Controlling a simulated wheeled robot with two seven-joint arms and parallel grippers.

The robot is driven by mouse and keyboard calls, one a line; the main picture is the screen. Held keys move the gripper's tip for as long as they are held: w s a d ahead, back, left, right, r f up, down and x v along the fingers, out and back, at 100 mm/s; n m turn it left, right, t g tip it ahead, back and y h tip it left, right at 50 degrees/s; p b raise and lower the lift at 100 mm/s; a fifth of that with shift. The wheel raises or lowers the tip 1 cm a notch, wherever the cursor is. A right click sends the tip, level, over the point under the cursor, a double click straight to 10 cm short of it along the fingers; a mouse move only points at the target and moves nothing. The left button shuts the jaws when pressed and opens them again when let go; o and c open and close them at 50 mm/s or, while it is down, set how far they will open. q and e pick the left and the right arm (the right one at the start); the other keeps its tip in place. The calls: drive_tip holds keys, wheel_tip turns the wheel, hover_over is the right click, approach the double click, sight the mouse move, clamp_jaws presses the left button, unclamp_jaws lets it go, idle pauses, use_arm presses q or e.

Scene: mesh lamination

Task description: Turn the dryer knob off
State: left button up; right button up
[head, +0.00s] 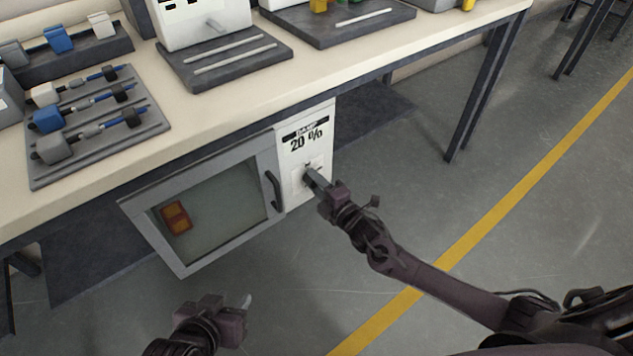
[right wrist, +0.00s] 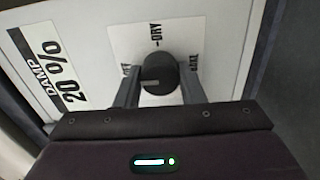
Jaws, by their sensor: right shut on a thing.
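The dryer (head: 205,258) hangs under the bench, with a glass door, a black door handle (head: 273,190) and a white control panel (head: 318,131) reading "DAMP 20 %". In the right wrist view, the round black knob (right wrist: 159,72) sits among labels: "DRY" above, "BAKE" at right and one partly hidden at left. A pale mark on the knob lies left of its middle. My right gripper (right wrist: 160,88) is shut on the knob, one finger on each side; it also shows at the panel in the head view (head: 308,172). My left gripper (head: 244,303) is low, away from the dryer; its jaw gap is unclear.
An orange-red item (head: 176,217) shows behind the dryer glass. The bench (head: 215,128) above carries a grey tray of blue-and-grey parts (head: 90,120) and machines on dark bases (head: 225,60). Open floor with a yellow line (head: 500,205) lies to the right.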

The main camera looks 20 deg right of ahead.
use_arm(q)
drive_tip(key=shift+s+f, duration=0.3)
use_arm(e)
drive_tip(key=o, duration=1)
use_arm(q)
drive_tip(key=shift+a, duration=0.1)
use_arm(e)
drive_tip(key=shift+s, duration=0.15)
use_arm(q)
drive_tip(key=s+f+g, duration=0.1)
drive_tip(key=s+a+g+y+p, duration=0.1)
drive_tip(key=s+a+f+g+p, duration=0.1)
drive_tip(key=s, duration=0.1)
drive_tip(key=shift+a+f+y, duration=0.2)
drive_tip(key=shift+f+y, duration=0.1)
drive_tip(key=shift+f, duration=0.05)
use_arm(e)
drive_tip(key=v, duration=0.7)
drive_tip(key=shift+s+d, duration=0.1)
drive_tip(key=shift+s, duration=0.15)
